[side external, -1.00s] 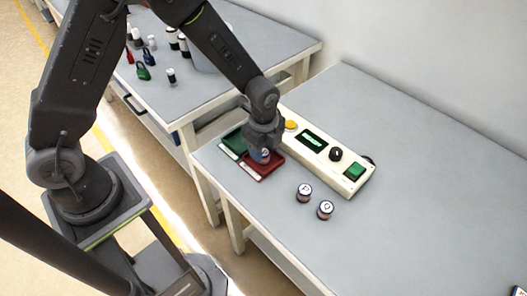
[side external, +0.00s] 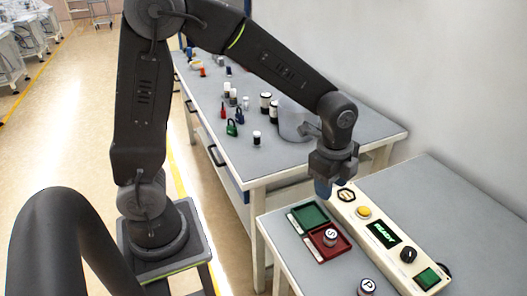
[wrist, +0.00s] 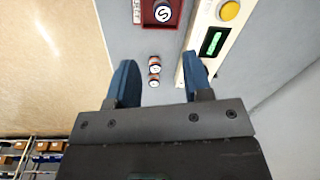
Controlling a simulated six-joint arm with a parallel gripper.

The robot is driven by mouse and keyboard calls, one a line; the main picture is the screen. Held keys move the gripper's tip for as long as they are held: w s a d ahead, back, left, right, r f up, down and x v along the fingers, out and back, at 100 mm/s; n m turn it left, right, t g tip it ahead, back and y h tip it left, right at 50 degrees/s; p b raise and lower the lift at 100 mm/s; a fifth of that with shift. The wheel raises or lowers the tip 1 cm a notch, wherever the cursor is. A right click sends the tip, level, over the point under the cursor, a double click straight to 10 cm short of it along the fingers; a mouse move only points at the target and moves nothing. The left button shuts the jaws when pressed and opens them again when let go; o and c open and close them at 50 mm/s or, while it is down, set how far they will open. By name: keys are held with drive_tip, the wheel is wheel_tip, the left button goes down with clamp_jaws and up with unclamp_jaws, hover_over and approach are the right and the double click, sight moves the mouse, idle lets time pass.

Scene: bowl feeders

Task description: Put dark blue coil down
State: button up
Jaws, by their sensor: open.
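A coil with a round white top marked S (side external: 331,237) stands upright in the red tray (side external: 321,254). Its side is too small to tell the colour surely. The wrist view shows the same coil (wrist: 162,13) and part of the red tray (wrist: 147,20) at the top edge. My gripper (side external: 332,188) is raised above the trays, by the control box, apart from the coil. In the wrist view my gripper (wrist: 160,64) has its two blue fingers spread, with nothing held between them.
A green tray (side external: 308,217) adjoins the red one. The cream control box (side external: 377,219) with a yellow button and lit display stands right of the trays. A coil marked P (side external: 367,286) stands at the lower edge; the wrist view shows two loose coils (wrist: 154,72). Another table stands behind.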

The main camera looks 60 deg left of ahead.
drive_tip(key=s+a+r+n+t, duration=0.2)
drive_tip(key=s+r+n, duration=0.3)
drive_tip(key=s+n, duration=0.2)
drive_tip(key=s+a+r+n+t, duration=0.2)
drive_tip(key=s+a+r+n, duration=0.1)
drive_tip(key=s+r+n, duration=0.3)
drive_tip(key=s+n, duration=0.2)
drive_tip(key=s, duration=0.1)
drive_tip(key=shift+a+t, duration=0.15)
drive_tip(key=shift+t, duration=0.15)
